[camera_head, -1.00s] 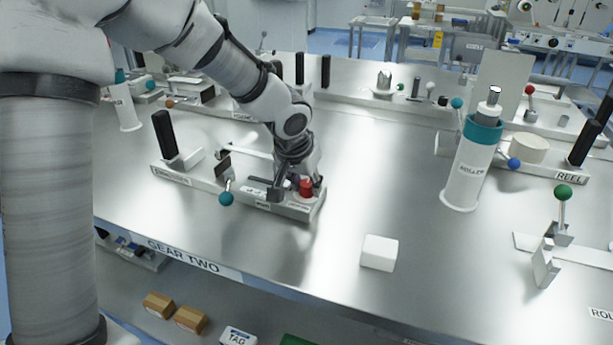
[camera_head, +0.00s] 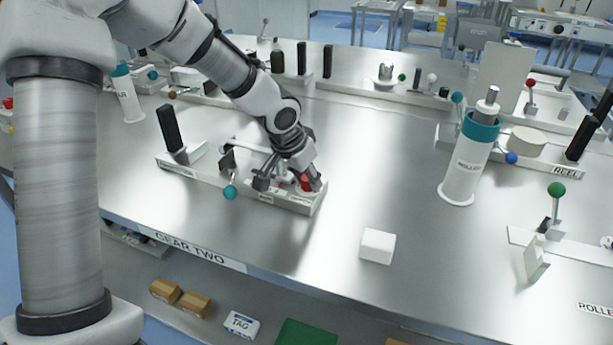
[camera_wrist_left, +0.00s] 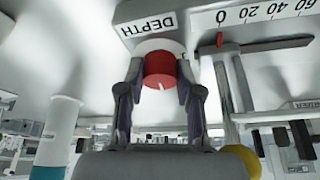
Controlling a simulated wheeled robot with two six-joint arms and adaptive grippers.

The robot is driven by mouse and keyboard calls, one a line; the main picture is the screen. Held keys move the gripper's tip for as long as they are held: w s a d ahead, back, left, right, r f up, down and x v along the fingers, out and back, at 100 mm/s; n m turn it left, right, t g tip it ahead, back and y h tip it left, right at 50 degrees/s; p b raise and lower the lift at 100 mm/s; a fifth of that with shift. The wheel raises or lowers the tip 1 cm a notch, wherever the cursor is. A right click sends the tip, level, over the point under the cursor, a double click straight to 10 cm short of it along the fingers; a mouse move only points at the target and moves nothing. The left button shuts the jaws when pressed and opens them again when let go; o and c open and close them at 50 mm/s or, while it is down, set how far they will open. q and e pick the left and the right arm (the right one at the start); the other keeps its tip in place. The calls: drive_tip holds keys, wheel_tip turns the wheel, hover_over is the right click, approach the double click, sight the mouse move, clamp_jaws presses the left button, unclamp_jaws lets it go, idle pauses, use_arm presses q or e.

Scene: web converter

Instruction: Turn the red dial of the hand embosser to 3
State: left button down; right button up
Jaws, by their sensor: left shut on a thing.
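The hand embosser (camera_head: 185,172) is a long pale base on the bench with a black upright handle and a teal-knobbed lever. Its red dial (camera_head: 305,182) sits at the right end. My left gripper (camera_head: 296,184) reaches down there and is shut on the red dial. In the left wrist view the fingers (camera_wrist_left: 158,85) lie on either side of the red dial (camera_wrist_left: 160,66), beside an upside-down DEPTH label (camera_wrist_left: 149,25). A short white mark shows on the dial's near side. My right gripper is not in view.
A white block (camera_head: 378,246) lies on the bench in front. A white cylinder with a teal collar (camera_head: 466,165) stands to the right. A green-knobbed lever (camera_head: 556,192) stands farther right. The bench between the embosser and the cylinder is clear.

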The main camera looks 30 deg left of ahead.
use_arm(q)
drive_tip(key=c, duration=0.8)
unclamp_jaws()
drive_tip(key=shift+w, duration=0.1)
drive_tip(key=shift+o, duration=0.2)
